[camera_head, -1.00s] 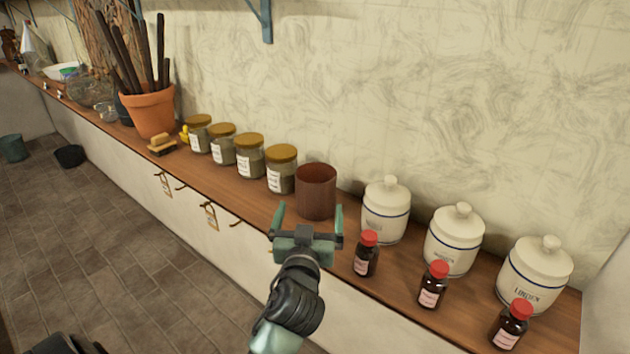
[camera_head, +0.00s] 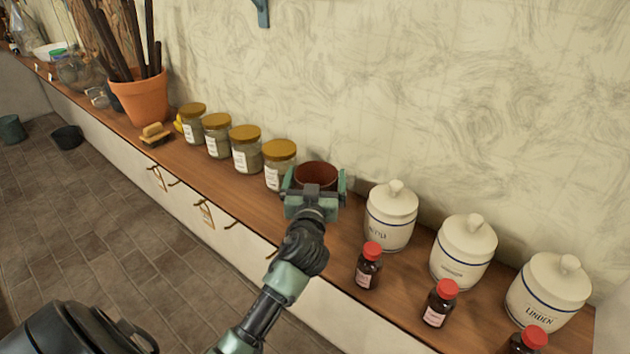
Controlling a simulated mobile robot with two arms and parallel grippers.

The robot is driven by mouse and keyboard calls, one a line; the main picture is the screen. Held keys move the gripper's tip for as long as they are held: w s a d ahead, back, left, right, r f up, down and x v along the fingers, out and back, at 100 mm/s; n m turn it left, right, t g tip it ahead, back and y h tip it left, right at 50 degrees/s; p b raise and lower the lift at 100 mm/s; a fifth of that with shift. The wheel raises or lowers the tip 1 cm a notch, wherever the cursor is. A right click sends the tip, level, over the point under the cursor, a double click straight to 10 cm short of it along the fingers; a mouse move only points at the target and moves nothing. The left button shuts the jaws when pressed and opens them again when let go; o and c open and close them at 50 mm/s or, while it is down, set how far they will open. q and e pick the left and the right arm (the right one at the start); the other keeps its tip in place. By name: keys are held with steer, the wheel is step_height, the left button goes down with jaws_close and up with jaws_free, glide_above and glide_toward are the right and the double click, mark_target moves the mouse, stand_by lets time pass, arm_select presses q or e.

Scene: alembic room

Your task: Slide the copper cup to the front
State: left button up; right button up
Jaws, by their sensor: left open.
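The copper cup (camera_head: 316,174) stands upright on the wooden shelf (camera_head: 202,171), between the last gold-lidded jar and the first white canister. Only its rim and inside show; my gripper hides its front. My left gripper (camera_head: 314,184) is open, with one finger at each side of the cup. I cannot tell whether the fingers touch it. My right gripper is not in view.
Several gold-lidded jars (camera_head: 246,150) stand left of the cup; the nearest is close to my left finger. White canisters (camera_head: 391,216) and red-capped bottles (camera_head: 368,266) stand to the right. The wall is close behind.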

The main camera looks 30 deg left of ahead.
arm_select(q)
steer(key=shift+r, duration=0.1)
steer(key=c, duration=1.4)
steer(key=shift+c, duration=0.2)
glide_toward(295, 183)
steer(key=shift+r+x, duration=0.2)
steer(key=shift+x, duration=2.35)
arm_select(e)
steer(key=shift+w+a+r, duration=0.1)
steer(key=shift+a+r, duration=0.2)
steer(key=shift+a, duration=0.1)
